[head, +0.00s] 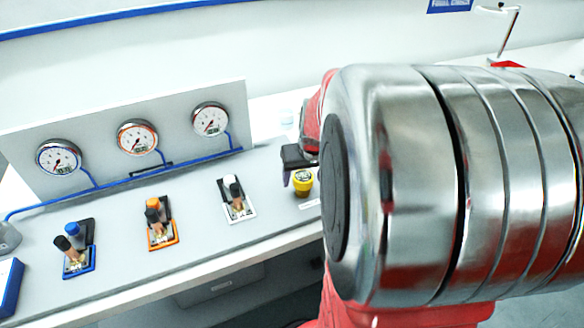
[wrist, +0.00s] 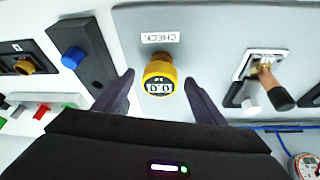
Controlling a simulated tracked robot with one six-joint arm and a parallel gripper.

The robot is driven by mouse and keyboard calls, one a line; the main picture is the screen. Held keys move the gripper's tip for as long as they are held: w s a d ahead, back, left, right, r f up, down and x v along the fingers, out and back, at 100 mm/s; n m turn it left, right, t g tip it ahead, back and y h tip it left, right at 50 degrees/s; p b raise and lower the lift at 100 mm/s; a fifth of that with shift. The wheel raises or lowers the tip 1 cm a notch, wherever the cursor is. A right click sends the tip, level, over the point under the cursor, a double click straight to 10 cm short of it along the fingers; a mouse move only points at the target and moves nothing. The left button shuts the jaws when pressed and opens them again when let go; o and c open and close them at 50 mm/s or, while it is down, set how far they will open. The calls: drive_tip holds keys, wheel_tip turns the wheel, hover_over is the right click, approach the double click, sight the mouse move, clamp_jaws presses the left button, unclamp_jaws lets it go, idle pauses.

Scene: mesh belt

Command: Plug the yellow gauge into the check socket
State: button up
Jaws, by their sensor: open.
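The yellow gauge (wrist: 159,72), with a small digital display, stands upright between my fingers in the wrist view, right by the label reading CHECK (wrist: 160,38). In the head view the yellow gauge (head: 303,184) is at the right end of the grey bench, partly behind my gripper (head: 298,160). My gripper (wrist: 159,82) is open, with one dark finger on each side of the gauge and visible gaps between. The check socket itself is not visible; whether the gauge is seated in it I cannot tell.
A white valve station (head: 236,200) stands left of the gauge, then an orange one (head: 159,222) and a blue one (head: 76,248). A panel (head: 90,135) with three dials stands behind. In the wrist view, a dark block with a blue knob (wrist: 73,57) is close to the left finger.

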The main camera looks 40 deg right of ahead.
drive_tip(key=v, duration=1.3)
drive_tip(key=shift+r, duration=0.35)
drive_tip(key=shift+s, duration=0.15)
drive_tip(key=s+a+f+n+y, duration=0.1)
drive_tip(key=s+a+n, duration=0.1)
drive_tip(key=a, duration=1)
drive_tip(key=s+a+f+n+t+y, duration=0.1)
drive_tip(key=s+a+f+n, duration=0.1)
drive_tip(key=a, duration=1)
drive_tip(key=shift+s+a+f+n+t, duration=0.35)
drive_tip(key=shift+s+n, duration=0.2)
drive_tip(key=shift+n, duration=0.15)
drive_tip(key=shift+a, duration=0.1)
